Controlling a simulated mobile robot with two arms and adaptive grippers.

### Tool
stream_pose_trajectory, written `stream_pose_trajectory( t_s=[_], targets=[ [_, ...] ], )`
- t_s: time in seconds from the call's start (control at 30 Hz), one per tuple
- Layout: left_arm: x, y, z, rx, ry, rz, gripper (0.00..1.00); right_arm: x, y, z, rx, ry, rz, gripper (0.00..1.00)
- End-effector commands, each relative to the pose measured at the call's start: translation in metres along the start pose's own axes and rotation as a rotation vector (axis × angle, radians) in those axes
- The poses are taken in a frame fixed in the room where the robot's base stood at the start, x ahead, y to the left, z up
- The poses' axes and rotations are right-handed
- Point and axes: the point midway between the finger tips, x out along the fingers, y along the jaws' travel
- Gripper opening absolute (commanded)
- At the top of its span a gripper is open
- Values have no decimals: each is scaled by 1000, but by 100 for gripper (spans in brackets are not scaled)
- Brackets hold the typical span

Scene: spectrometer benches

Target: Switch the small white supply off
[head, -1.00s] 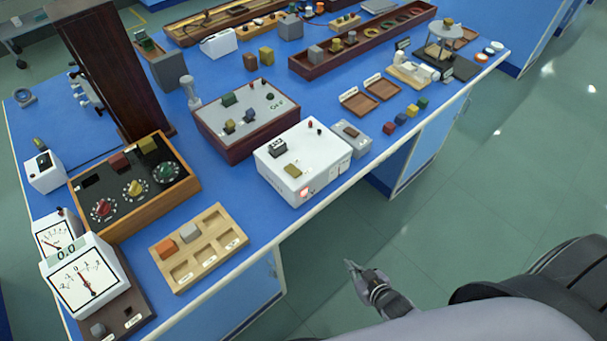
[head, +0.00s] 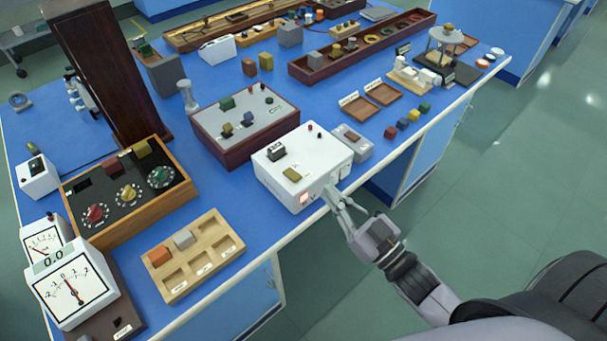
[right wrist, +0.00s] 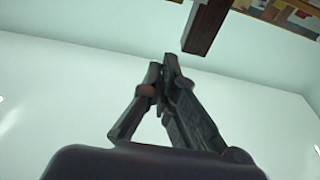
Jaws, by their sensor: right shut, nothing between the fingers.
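A white supply box (head: 290,158) stands near the front edge of the blue bench, with a dark block and a yellowish block on its top. A red lit switch (head: 304,198) shows low on its front face, at the left. My right gripper (head: 334,194) is at the right part of that front face, right of the lit switch. Its fingers are shut and empty; whether they touch the box I cannot tell. In the right wrist view the closed fingertips (right wrist: 162,62) point at a broad pale surface. My left gripper is out of view.
A small grey box (head: 352,142) sits right beside the white supply. A dark red box with a grey top (head: 222,148) is behind it. A wooden tray (head: 193,250) and dial meters (head: 72,290) lie left. Open floor is in front.

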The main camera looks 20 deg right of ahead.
Motion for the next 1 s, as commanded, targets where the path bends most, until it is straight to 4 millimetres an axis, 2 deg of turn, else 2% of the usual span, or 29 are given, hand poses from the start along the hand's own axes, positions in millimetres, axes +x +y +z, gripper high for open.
stream_pose_trajectory(
  t_s=[0.17,0.27,0.73,0.8,1.0],
  targets=[
    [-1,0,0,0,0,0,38,4,0,0,-1,0,1,0],
    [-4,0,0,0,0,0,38,13,1,-1,-1,1,1,0],
    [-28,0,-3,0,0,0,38,105,0,-3,-1,1,1,0],
    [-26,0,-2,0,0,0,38,96,0,16,2,-7,3,0],
    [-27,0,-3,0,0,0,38,89,0,35,1,-3,2,0]
  ],
)
